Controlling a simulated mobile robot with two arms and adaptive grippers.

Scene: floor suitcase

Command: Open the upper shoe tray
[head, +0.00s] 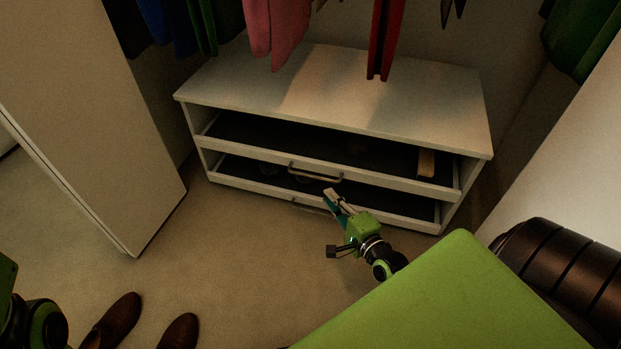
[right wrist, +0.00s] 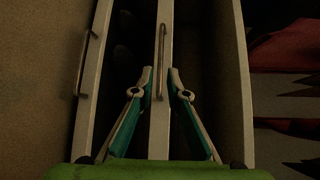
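The white shoe cabinet (head: 400,112) stands at the back with two trays, one above the other. The upper shoe tray (head: 240,140) has a white front with a metal bar handle (head: 315,173) and looks about flush with the cabinet. The lower tray (head: 385,217) sits below it with its own handle. My right gripper (head: 330,195) is open just in front of the upper handle. In the right wrist view its fingertips (right wrist: 160,73) lie on either side of the upper handle (right wrist: 161,40); contact cannot be told. My left gripper is not in view.
Brown shoes (head: 118,318) are on the floor at the lower left. A white panel (head: 90,130) stands at the left. A dark brown ribbed object (head: 560,270) is at the right. Clothes (head: 275,30) hang above the cabinet. Floor before the cabinet's left half is clear.

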